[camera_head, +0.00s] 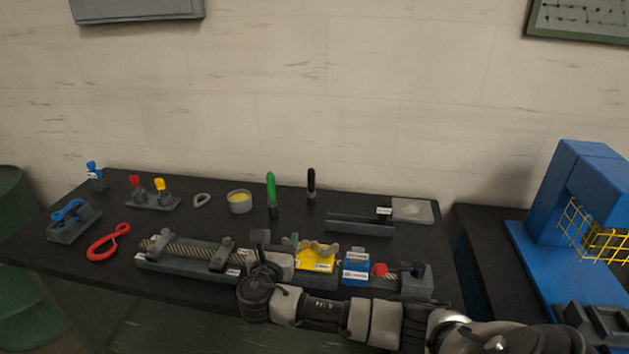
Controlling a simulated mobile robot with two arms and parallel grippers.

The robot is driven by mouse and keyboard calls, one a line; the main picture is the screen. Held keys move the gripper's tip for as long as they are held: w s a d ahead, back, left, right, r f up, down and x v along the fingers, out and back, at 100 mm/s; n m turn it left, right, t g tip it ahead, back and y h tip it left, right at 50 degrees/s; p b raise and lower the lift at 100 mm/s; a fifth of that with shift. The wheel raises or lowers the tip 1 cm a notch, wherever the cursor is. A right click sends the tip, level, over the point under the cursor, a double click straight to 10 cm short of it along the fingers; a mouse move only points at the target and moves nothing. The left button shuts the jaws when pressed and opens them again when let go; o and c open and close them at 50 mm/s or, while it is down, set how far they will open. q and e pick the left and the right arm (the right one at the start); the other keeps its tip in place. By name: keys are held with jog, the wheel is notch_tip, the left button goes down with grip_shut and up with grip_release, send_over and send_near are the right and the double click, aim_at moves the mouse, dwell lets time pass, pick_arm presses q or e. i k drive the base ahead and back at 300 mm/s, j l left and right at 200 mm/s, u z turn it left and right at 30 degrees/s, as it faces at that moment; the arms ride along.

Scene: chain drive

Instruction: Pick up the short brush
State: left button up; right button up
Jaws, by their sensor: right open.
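Two upright brush-like tools stand at the back of the dark table: a taller one with a green upper part (271,190) and a shorter black one (311,185) with a small light band. The black one looks like the short brush, though its bristles are too small to make out. My right gripper (274,241) is at the table's front middle, over the chain fixture, with its fingers toward the back. It is open and apart from both tools, which stand behind it. My left gripper is not in view.
A long fixture (186,252) with chain, yellow and blue blocks (356,267) and a red knob lies along the front. Bare tabletop lies between the cup and fixture.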

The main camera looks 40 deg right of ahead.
aim_at(311, 199)
jog(key=i+l, duration=0.25)
jog(key=l, duration=0.2)
jog(key=i+l, duration=0.25)
jog(key=l, duration=0.15)
jog(key=i+l, duration=0.25)
jog(key=l, duration=0.2)
